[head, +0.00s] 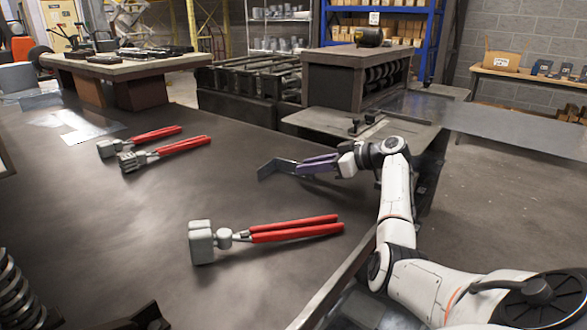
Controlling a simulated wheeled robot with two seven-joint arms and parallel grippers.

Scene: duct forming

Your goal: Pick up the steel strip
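A small grey bent metal piece, which looks like the steel strip (272,168), is near the table's right edge in the head view. It has an upright end on its left and a flat part reaching right. My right gripper (300,165), with purple fingers, comes in from the right and points left. Its fingertips are at the strip's right end and overlap it in the picture. The fingers look close together, but I cannot tell whether they grip the strip or whether it touches the table. My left gripper is not in view.
Red-handled tools lie on the dark table (110,225): one in front (265,235), two further back (165,150). A coil spring (15,290) is at lower left. A bench machine (355,75) stands behind the table. A flat grey sheet (520,132) extends at right. The table's middle is clear.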

